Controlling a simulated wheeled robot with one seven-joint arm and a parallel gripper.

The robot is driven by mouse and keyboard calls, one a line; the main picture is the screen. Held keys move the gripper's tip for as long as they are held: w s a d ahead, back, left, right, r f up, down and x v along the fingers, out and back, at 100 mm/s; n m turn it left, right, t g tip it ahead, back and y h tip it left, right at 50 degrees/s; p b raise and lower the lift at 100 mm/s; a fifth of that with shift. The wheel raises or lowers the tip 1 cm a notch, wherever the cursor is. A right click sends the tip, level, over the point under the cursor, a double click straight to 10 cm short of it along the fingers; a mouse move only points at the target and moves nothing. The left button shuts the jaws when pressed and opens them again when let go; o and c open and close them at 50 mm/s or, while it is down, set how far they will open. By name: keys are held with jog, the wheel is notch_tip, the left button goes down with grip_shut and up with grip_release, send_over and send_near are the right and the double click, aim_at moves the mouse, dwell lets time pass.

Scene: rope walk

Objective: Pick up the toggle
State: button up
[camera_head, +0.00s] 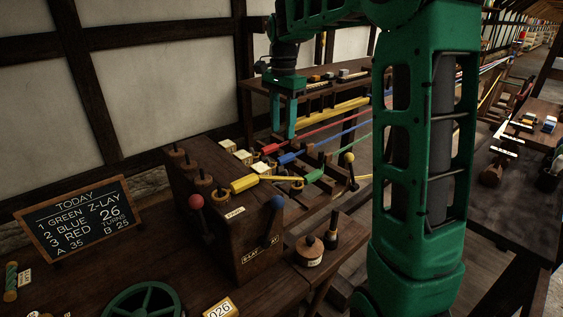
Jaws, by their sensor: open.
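My gripper (284,120) hangs from my green arm, fingers pointing down, open, with nothing seen between them. It is above the far side of the wooden rope machine, near the bench behind it. I cannot tell for sure which thing is the toggle. Small pale and dark pieces lie on the back bench (304,92), close behind the gripper. My arm hides part of the scene on the right.
Red (292,140), blue and green ropes run back from coloured pieces beside the machine. A yellow piece (244,183) sits on its edge. A chalkboard (78,215) stands at left. A green wheel (143,303) is in front. A side table (534,145) with small items is at right.

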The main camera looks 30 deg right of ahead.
aim_at(284, 156)
jog(key=f, duration=1)
jog(key=shift+d, duration=0.3)
jog(key=c, duration=1)
